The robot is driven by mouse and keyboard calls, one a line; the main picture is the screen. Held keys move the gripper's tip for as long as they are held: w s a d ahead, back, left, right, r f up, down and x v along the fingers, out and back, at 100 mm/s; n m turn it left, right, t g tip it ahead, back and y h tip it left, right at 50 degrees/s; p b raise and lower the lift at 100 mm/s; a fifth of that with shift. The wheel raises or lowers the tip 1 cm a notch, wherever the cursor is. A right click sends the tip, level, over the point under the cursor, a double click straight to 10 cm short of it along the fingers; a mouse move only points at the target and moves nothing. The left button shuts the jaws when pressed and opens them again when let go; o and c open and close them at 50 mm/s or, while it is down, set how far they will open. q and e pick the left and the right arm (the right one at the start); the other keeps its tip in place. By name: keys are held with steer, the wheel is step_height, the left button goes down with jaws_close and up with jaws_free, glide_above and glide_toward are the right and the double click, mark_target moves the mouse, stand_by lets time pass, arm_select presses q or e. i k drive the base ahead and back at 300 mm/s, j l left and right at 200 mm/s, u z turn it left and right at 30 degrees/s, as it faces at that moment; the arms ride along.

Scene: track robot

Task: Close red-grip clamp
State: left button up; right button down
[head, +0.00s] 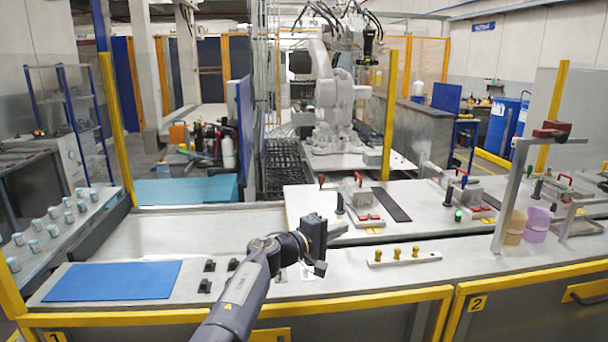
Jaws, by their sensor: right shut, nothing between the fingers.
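A toggle clamp with a red grip (358,178) stands on the light fixture plate behind the front worktop, in the middle of the head view. Another red grip (321,180) and an upright black grip (340,203) stand just left of it. I cannot tell which clamp the task means, or whether each clamp is open. My right gripper (338,229) is shut and empty, in front of and left of these clamps, apart from the red grip. My left gripper is not in view.
More red-grip clamps (462,173) stand on the plate to the right. A strip with yellow knobs (404,257) lies right of my gripper. A blue mat (112,281) lies at the left. A metal frame (511,190) rises beside coloured cups (537,224) at the right.

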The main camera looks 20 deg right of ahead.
mark_target(341, 189)
steer(key=i, duration=1.1)
